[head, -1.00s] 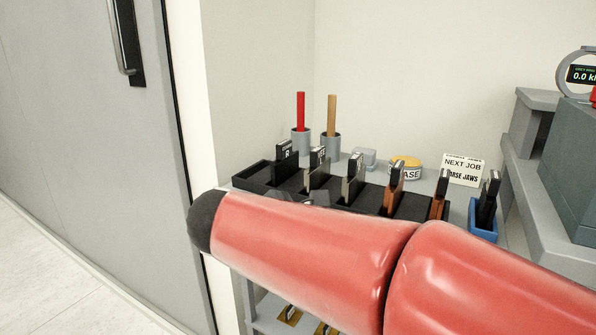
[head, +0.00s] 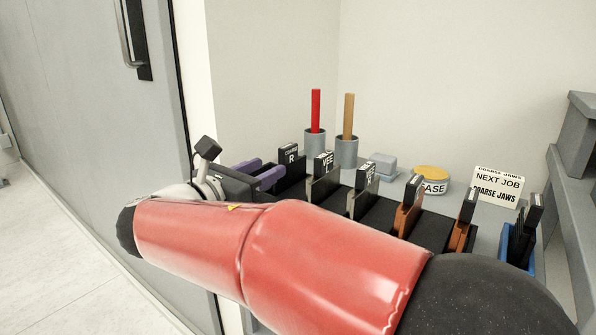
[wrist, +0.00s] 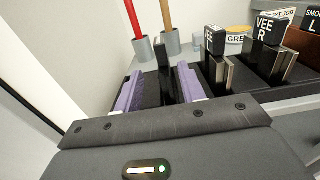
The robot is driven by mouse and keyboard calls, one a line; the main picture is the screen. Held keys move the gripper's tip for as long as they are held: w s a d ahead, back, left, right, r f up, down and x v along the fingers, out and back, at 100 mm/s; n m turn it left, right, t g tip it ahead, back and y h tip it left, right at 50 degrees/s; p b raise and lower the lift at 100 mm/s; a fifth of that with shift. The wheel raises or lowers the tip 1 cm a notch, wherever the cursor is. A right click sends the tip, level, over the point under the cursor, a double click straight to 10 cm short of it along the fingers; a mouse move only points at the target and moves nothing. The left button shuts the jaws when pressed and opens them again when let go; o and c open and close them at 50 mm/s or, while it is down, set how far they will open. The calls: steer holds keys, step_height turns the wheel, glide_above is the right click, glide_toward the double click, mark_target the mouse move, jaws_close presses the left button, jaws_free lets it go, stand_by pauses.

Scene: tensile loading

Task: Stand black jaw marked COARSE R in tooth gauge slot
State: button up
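The black jaw marked COARSE R (head: 291,157) stands upright at the left end of the dark rack, its label facing the head camera. My gripper (head: 262,170) is just left of it, with two purple fingers apart. In the wrist view my gripper (wrist: 160,72) is open, and a dark upright jaw (wrist: 164,58) shows between and beyond the fingertips; its label is not readable there. I cannot tell whether the fingers touch it. A small blue holder (head: 532,262) at the right has a black piece standing in it; I cannot tell whether this is the tooth gauge.
A VEE jaw (head: 324,171) and several other jaws stand in a row to the right. Grey cups with a red handle (head: 316,110) and a tan handle (head: 349,116), a yellow-lidded tin (head: 430,180) and a NEXT JOB sign (head: 497,187) stand behind. A wall is close behind.

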mark_target(281, 162)
steer(key=x, duration=0.7)
steer(key=shift+d, duration=0.25)
jaws_close()
stand_by(1.1)
